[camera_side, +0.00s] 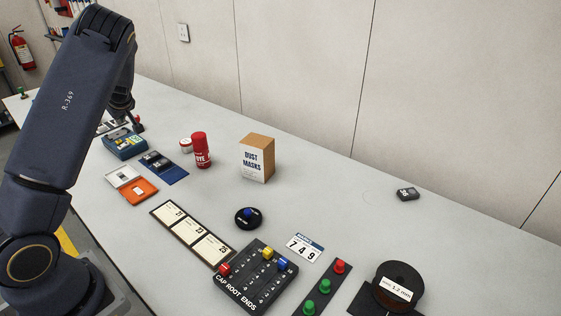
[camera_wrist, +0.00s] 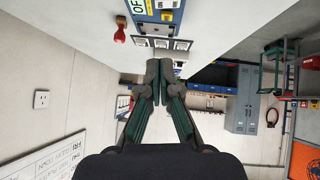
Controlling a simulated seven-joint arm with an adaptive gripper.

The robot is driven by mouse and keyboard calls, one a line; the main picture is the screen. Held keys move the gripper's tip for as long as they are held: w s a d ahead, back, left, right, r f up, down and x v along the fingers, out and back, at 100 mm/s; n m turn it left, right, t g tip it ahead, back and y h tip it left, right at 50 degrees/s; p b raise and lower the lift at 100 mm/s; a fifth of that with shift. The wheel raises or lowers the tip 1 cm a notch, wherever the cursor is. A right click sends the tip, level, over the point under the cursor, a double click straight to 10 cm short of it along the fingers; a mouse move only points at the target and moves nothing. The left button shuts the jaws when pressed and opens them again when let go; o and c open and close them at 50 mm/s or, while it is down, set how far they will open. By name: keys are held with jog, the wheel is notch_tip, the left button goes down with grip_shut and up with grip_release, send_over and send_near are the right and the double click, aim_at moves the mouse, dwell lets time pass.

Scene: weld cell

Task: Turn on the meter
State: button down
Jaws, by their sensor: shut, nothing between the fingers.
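A blue box with a light panel and a yellow part (camera_side: 124,143), which looks like the meter, stands at the far left part of the bench. My gripper (camera_wrist: 160,76) is shut and empty. In the side view my gripper (camera_side: 138,126) is small and dark, close by the box's far right corner; contact cannot be told.
A blue tray (camera_side: 164,168), an orange-and-white case (camera_side: 132,184), a red dye can (camera_side: 202,150) and a dust mask box (camera_side: 257,158) stand near it. A cap root ends board (camera_side: 255,275), a button strip (camera_side: 322,290) and a spool (camera_side: 394,285) are nearer.

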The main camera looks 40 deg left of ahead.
send_over(128, 147)
jog(key=f, duration=0.6)
jog(key=shift+s+d+f, duration=0.2)
jog(key=shift+s+f, duration=0.1)
jog(key=shift+s, duration=0.05)
jog(key=f, duration=0.3)
jog(key=shift+w+a+f, duration=0.1)
jog(key=shift+w+f, duration=0.1)
jog(key=shift+w, duration=0.1)
jog(key=shift+f, duration=0.4)
jog(key=shift+w+f, duration=0.1)
jog(key=shift+f, duration=0.15)
